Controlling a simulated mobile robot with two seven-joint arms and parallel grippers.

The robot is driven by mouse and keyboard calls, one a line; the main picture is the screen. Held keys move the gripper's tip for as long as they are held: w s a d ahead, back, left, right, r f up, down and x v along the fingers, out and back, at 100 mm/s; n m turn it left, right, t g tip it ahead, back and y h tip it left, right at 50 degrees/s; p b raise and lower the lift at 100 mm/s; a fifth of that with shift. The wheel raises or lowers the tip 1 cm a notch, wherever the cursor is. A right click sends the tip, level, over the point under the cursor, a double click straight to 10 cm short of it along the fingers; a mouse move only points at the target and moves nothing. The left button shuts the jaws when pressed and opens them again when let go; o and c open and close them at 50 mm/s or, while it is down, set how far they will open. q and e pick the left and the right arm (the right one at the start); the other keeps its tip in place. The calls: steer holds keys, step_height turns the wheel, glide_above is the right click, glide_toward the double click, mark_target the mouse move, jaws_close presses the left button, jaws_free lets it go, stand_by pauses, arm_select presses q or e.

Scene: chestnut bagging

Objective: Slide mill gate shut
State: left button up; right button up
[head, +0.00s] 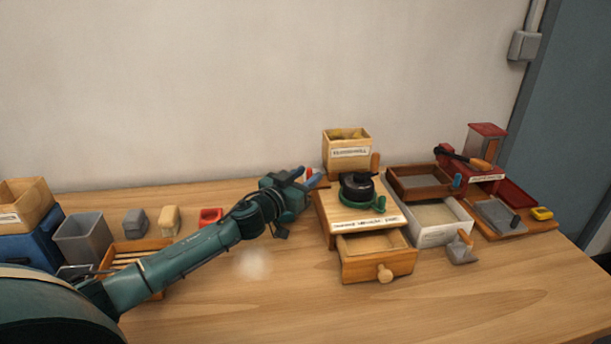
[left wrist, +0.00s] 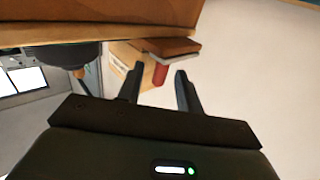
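The wooden mill (head: 365,215) stands right of centre on the table, with a black dome and green ring on top. Its front drawer (head: 378,262) is pulled out. A red handle (head: 309,173) shows at the mill's back left; in the left wrist view the red handle (left wrist: 160,74) hangs below a brown block with a thin grey plate edge. My left gripper (head: 312,178) is beside this handle. In the left wrist view its fingers (left wrist: 160,88) are apart, with the handle seen between their tips; contact cannot be told. My right gripper is out of view.
A labelled wooden box (head: 347,153) stands behind the mill. A white tray (head: 440,236), a brown tray (head: 420,196) and a red device (head: 486,140) crowd the right. Grey bin (head: 82,240), small blocks and a slatted tray lie left. The table front is clear.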

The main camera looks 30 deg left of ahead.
arm_select(q)
steer(key=shift+w, duration=0.1)
steer(key=shift+c, duration=0.5)
jaws_close()
